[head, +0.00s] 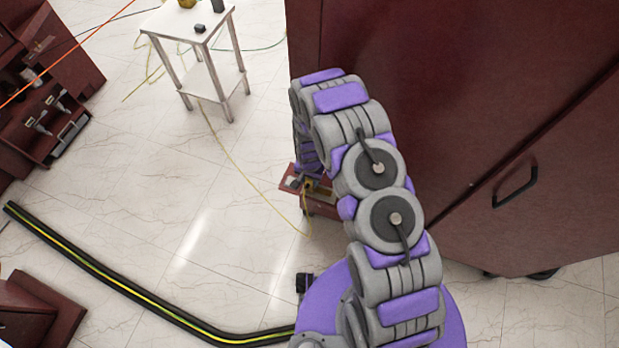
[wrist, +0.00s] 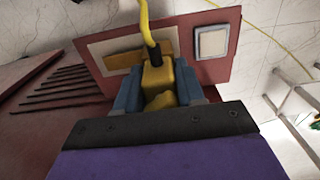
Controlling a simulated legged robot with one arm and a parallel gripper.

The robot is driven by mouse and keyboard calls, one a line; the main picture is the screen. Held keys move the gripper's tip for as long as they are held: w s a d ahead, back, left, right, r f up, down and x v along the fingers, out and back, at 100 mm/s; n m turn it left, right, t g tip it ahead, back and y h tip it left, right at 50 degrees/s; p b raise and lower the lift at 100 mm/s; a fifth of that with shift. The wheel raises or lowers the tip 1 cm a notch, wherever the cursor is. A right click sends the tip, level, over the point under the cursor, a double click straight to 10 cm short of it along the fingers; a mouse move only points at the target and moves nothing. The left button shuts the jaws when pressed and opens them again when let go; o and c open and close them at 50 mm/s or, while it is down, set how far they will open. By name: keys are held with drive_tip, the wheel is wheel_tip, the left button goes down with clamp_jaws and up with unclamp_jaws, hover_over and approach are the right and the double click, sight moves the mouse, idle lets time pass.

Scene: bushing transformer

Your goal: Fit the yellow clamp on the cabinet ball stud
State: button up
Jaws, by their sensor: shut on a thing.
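The yellow clamp (wrist: 157,76) sits between the blue-grey fingers of my gripper (wrist: 160,88) in the wrist view, and the gripper is shut on it. A black sleeve and a yellow cable (wrist: 144,14) rise from the clamp. Behind it is a dark red panel (wrist: 222,80) with a pale plate and a flat yellow piece; I cannot tell whether the clamp touches them. The cabinet (head: 440,100) stands at the right in the head view. I cannot make out a ball stud. In the head view my arm hides most of the gripper.
A small dark red box (head: 322,206) stands low beside the cabinet. A slotted red surface (wrist: 40,95) lies left in the wrist view. A white table (head: 190,22) stands at the back. The yellow cable trails over the floor. A black-and-yellow strip (head: 110,275) crosses the lower left.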

drive_tip(key=shift+f, duration=0.45)
idle(0.3)
drive_tip(key=o, duration=1.2)
wheel_tip(320, 180, up, 17)
drive_tip(key=shift+r+p, duration=0.15)
drive_tip(key=shift+p, duration=0.9)
